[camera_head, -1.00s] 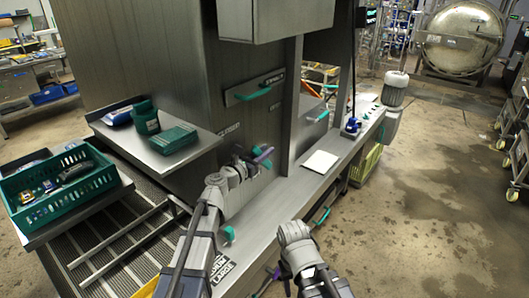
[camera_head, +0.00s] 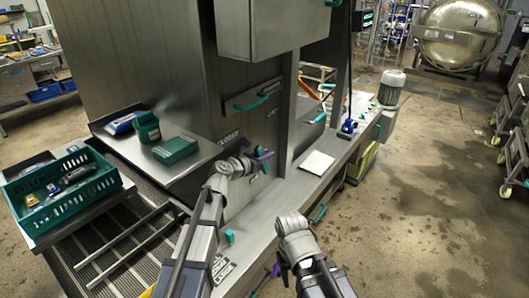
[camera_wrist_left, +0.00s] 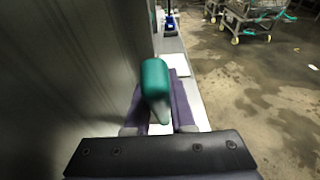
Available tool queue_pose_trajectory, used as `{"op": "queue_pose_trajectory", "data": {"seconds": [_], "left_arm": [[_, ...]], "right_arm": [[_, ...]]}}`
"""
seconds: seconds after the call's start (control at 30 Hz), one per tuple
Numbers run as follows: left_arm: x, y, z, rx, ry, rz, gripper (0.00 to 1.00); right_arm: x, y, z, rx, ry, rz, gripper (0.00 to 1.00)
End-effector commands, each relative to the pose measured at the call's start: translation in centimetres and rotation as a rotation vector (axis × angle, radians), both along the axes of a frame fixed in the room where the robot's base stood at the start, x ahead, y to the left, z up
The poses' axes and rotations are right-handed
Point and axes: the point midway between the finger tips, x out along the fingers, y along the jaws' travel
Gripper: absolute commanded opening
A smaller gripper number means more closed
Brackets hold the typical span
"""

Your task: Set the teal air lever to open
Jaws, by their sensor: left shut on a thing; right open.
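The teal lever (camera_wrist_left: 155,88) shows as a rounded teal grip in the left wrist view, standing between the two purple fingers. My left gripper (camera_wrist_left: 157,108) is shut on it. In the head view my left gripper (camera_head: 262,158) is beside the grey metal wall, above the ledge, with a bit of teal showing at its fingers. The lever's base and pivot are hidden there. My right gripper (camera_head: 281,268) is open and empty, low in front of the ledge, its purple fingertips partly hidden by its wrist.
A teal-handled drawer front (camera_head: 257,102) is on the wall above. A teal knob (camera_head: 229,237) sits on the ledge below my left arm. A pale sheet (camera_head: 317,162) lies farther along the ledge. A green crate (camera_head: 68,190) stands at left.

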Motion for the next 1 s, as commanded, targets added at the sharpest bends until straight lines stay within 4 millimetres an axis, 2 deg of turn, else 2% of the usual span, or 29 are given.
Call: {"op": "queue_pose_trajectory", "data": {"seconds": [0.2, 0.23, 0.5, 0.8, 1.0], "left_arm": [[0.1, 0.0, 0.0, -0.003, -0.002, 0.002, 0.0], [0.1, 0.0, 0.0, -0.003, -0.002, 0.002, 0.25], [0.1, 0.0, 0.0, -0.003, -0.002, 0.001, 0.53], [-0.1, 0.1, 0.1, -0.002, -0.002, 0.001, 0.53], [-1.6, 1.0, 0.6, -0.003, -0.002, 0.001, 0.53]], "right_arm": [[0.0, 0.0, 0.0, 0.0, 0.0, 0.0, 0.5], [0.0, 0.0, 0.0, 0.0, 0.0, 0.0, 0.5], [0.0, 0.0, 0.0, 0.0, 0.0, 0.0, 0.5], [0.0, 0.0, 0.0, 0.0, 0.0, 0.0, 0.5], [0.0, 0.0, 0.5, 0.0, 0.0, 0.0, 0.5]]}}
